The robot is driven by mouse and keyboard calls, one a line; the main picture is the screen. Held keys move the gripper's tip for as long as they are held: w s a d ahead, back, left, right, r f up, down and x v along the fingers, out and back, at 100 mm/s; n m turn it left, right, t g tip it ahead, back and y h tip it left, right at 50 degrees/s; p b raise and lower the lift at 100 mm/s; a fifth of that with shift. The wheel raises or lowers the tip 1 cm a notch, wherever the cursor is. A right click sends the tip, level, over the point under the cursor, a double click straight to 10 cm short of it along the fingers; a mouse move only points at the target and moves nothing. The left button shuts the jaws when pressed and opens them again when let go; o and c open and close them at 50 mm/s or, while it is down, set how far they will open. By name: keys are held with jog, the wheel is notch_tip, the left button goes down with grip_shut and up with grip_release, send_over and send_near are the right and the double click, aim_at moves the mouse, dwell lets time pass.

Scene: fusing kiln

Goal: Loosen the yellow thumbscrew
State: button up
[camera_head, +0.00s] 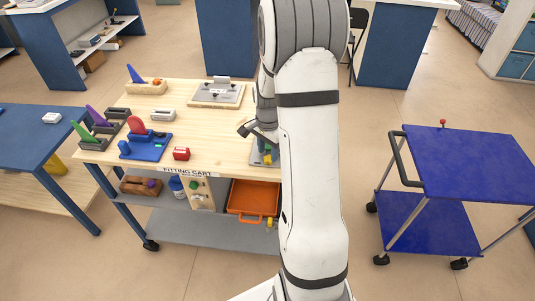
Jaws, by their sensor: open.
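My gripper (247,130) is in front of my white arm, above the right part of the wooden top of the fitting cart (215,125), with its dark fingers pointing left. It is open, and nothing shows between the fingers. Just below it, a small fixture with a grey-blue base (256,158) sits at the cart's right edge. A small yellow part (267,158) shows on it, possibly the yellow thumbscrew, but it is too small to be sure. My arm hides the fixture's right side.
On the cart top stand a blue fixture (146,146), a red block (181,154), a light-coloured block (162,115) and a grey plate (216,94). An orange bin (252,198) is on the shelf below. A blue trolley (470,160) stands right, with clear floor between.

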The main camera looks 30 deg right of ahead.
aim_at(269, 160)
jog(key=shift+f, duration=1.25)
jog(key=c, duration=0.7)
